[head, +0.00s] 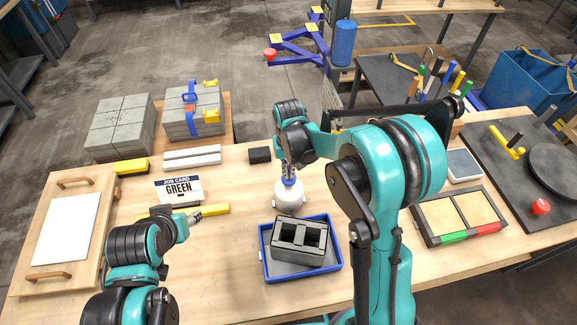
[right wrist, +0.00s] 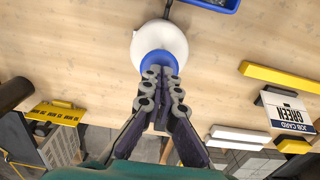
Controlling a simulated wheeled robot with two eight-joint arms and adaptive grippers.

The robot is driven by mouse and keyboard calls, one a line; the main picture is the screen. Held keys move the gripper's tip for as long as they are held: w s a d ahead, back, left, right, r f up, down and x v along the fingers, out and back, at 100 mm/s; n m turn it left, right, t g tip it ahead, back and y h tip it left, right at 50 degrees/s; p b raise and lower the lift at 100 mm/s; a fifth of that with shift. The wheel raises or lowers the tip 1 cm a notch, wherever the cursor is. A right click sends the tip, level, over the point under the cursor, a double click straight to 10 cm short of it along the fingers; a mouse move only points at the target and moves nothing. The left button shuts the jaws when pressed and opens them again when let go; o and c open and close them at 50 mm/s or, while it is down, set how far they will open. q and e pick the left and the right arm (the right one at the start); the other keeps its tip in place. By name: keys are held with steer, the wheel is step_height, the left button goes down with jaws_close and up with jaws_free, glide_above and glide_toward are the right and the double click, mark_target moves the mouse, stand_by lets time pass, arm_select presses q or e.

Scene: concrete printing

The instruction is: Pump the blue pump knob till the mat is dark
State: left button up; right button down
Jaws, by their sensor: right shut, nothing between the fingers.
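A round white bottle (head: 289,197) stands on the bench behind the blue tray. Its blue pump knob (head: 289,182) is on top, and it also shows in the right wrist view (right wrist: 157,63). My right gripper (head: 290,166) points down at the knob. Its fingers (right wrist: 161,76) are shut with nothing between them, and the tips overlap the knob; I cannot tell if they touch. I cannot tell which surface is the mat. My left gripper (head: 184,217) is near the job card, its jaws unclear.
The job card (head: 179,189) reads GREEN. Yellow bars (head: 210,211) and white bars (head: 192,156) lie on the bench. A black-framed tray with two beige panels (head: 440,217) is at the right. A wooden board with a white sheet (head: 66,229) is at the left.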

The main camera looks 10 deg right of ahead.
stand_by(0.3)
step_height(320, 180, down, 3)
steer(key=shift+b, duration=1.2)
steer(key=shift+s+r, duration=0.1)
steer(key=shift+r, duration=0.05)
steer(key=shift+r+p, duration=0.2)
steer(key=shift+p, duration=0.15)
step_height(320, 180, up, 5)
steer(key=p, duration=0.3)
steer(key=shift+f, duration=0.15)
step_height(320, 180, up, 9)
steer(key=p, duration=0.1)
